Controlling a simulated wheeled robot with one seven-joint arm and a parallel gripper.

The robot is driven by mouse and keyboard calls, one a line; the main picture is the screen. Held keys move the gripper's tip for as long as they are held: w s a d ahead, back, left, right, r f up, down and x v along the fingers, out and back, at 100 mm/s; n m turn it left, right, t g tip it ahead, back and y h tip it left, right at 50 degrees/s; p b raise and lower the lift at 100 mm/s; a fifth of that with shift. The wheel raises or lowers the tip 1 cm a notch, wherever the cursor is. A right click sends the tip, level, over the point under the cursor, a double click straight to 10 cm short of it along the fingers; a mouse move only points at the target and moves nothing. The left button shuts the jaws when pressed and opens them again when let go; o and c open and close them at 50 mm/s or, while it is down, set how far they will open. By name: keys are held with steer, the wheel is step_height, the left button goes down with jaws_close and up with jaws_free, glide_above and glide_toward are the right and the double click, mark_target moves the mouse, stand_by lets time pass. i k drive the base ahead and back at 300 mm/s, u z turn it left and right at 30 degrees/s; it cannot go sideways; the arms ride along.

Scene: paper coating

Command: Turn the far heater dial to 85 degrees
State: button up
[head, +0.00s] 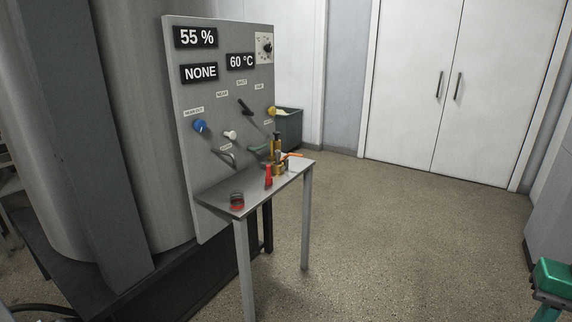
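A grey upright control panel (218,75) stands left of centre. At its upper right is a round black dial (265,47) on a white scale plate; the scale marks are too small to read. Beside it, a black display (241,62) reads 60 °C. I cannot read a label that confirms this dial as the far heater dial. My gripper is not in view, and nothing touches the dial.
The panel also carries a 55 % display (196,37), a NONE display (199,73), a blue knob (200,126), a yellow knob (271,112) and levers. A small metal table (253,194) with tools stands in front.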

mark_target(268, 48)
steer(key=u, duration=0.25)
steer(key=i, duration=1.1)
steer(key=u, duration=0.25)
steer(key=k, duration=1)
steer(key=z, duration=0.55)
steer(key=i, duration=1.95)
steer(key=u, duration=0.3)
